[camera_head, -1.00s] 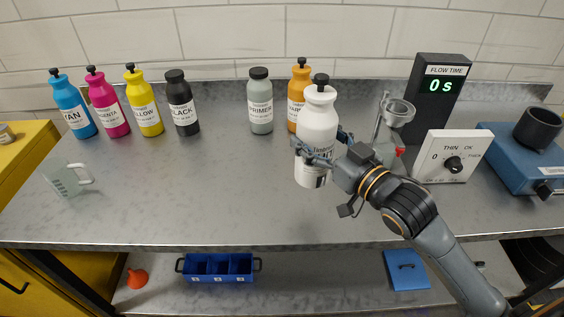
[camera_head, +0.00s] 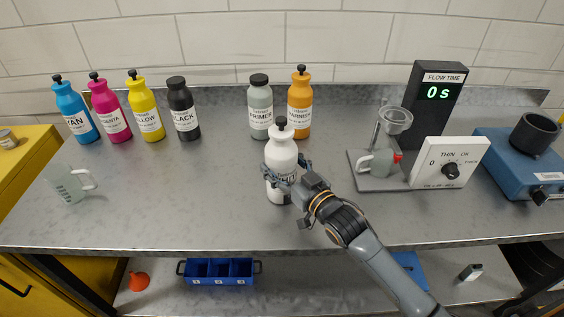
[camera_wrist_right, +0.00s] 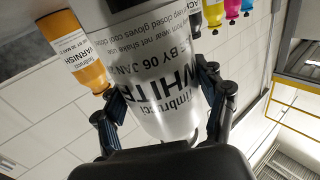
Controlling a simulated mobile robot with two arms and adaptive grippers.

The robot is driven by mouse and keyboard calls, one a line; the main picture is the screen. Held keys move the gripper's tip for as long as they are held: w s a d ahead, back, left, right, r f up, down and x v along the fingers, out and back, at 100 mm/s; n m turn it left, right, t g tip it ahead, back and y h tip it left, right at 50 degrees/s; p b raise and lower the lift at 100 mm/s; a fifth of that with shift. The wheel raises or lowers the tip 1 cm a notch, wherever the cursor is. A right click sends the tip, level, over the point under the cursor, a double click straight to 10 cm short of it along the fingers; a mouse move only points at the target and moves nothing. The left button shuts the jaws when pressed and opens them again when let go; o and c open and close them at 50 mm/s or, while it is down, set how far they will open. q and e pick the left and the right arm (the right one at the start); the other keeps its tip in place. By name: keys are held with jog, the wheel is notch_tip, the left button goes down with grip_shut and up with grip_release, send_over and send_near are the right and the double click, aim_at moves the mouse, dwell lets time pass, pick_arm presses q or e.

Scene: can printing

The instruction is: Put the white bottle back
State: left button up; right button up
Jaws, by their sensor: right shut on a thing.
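The white bottle (camera_head: 282,150) with a black cap is upright in my right gripper (camera_head: 287,177), in front of the grey primer bottle in the head view. My right gripper is shut around its lower body. In the right wrist view the white bottle (camera_wrist_right: 160,85) fills the middle, its WHITE label facing the camera, between the fingers (camera_wrist_right: 165,110). I cannot tell whether its base touches the table. My left gripper is not in view.
Cyan (camera_head: 76,112), magenta (camera_head: 110,108), yellow (camera_head: 145,108) and black (camera_head: 183,110) bottles stand at the back left. Primer (camera_head: 260,108) and orange varnish (camera_head: 300,105) bottles stand at the back centre. A gap lies between black and primer. A jug (camera_head: 70,185) stands left; a flow stand (camera_head: 390,180) stands right.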

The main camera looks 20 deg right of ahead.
dwell(0.3)
jog(key=o, duration=1.8)
jog(key=shift+f, duration=0.15)
jog(key=shift+o, duration=0.2)
jog(key=shift+s, duration=0.1)
jog(key=b+v, duration=0.2)
jog(key=v, duration=1)
jog(key=shift+s, duration=0.1)
